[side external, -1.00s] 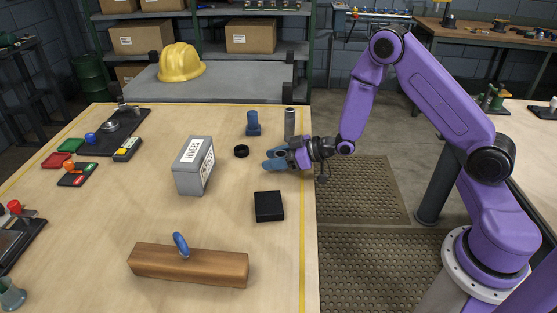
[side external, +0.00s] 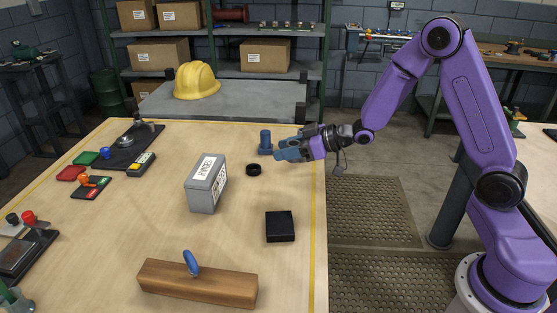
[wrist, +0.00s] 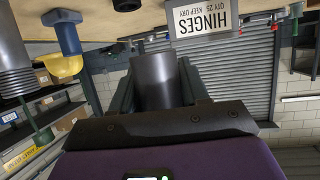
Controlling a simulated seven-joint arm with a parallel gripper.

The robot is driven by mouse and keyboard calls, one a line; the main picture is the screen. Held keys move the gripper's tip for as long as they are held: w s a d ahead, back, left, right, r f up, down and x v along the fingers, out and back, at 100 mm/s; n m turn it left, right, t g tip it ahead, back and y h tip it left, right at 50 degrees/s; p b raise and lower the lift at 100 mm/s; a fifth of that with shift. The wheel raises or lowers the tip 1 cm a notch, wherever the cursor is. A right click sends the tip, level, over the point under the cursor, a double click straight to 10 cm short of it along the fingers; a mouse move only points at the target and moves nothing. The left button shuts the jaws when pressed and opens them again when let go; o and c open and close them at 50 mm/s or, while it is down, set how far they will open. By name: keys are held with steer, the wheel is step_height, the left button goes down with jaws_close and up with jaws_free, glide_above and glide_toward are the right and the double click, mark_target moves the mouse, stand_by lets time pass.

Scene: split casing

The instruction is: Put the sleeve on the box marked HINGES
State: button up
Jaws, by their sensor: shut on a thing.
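The sleeve (wrist: 154,82), a plain dark grey cylinder, sits between the two fingers of my gripper (wrist: 156,88) in the wrist view. The fingers are shut on it. In the side view my gripper (side external: 283,153) is near the table's right edge, and I cannot tell the sleeve from the fingers there. The grey box marked HINGES (side external: 207,187) stands upright on the table, to the left of and apart from my gripper. Its label (wrist: 203,18) reads upside down in the wrist view.
A black ring (side external: 253,170) lies between box and gripper. A blue bolt-like piece (side external: 265,141) stands just behind the fingertips; a grey threaded piece (wrist: 13,58) shows in the wrist view. A black block (side external: 280,226) and wooden beam (side external: 198,284) lie nearer the camera.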

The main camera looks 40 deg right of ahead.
steer(key=s+a+r, duration=0.2)
steer(key=a+r, duration=1.1)
steer(key=a, duration=0.2)
glide_above(199, 167)
step_height(199, 167, down, 9)
steer(key=shift+s+d+f, duration=0.1)
steer(key=shift+s+f, duration=0.05)
steer(key=shift+f, duration=1.7)
steer(key=shift+f, duration=0.15)
steer(key=o, duration=1.2)
